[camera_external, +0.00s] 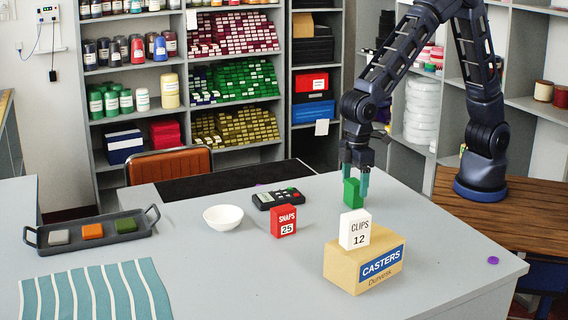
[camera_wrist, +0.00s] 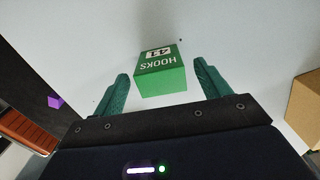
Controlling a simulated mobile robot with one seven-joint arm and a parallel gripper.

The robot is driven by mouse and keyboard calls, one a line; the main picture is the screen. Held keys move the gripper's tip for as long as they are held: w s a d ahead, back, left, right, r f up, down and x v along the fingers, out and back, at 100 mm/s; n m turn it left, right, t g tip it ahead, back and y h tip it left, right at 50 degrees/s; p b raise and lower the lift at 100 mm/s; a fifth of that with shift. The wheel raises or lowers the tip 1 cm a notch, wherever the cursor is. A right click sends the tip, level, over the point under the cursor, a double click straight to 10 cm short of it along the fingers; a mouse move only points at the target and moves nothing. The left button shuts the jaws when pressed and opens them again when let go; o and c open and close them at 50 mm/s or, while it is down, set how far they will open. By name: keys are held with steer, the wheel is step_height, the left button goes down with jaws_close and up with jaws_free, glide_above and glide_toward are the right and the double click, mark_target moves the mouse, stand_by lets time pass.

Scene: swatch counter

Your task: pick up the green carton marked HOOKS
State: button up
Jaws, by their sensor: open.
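The green carton marked HOOKS (camera_wrist: 161,83) shows in the wrist view between the two teal fingertips of my gripper (camera_wrist: 160,78), with its lettered face toward the camera. A gap shows on each side of it, wider on the right. In the external view the green carton (camera_external: 352,193) stands on the grey counter, its lower part partly hidden by the white CLIPS carton. My gripper (camera_external: 356,182) is open, pointing down, with its fingers beside the carton.
The white CLIPS carton (camera_external: 354,230) stands on the tan CASTERS box (camera_external: 364,266), close in front of the green carton. A red SNAPS carton (camera_external: 284,221), white bowl (camera_external: 223,217) and black remote (camera_external: 278,198) are left. A tray (camera_external: 60,248) lies far left.

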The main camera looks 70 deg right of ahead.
mark_target(354, 193)
steer(key=shift+a+f, duration=0.1)
steer(key=shift+f, duration=1.8)
steer(key=c, duration=1.1)
steer(key=shift+o, duration=0.2)
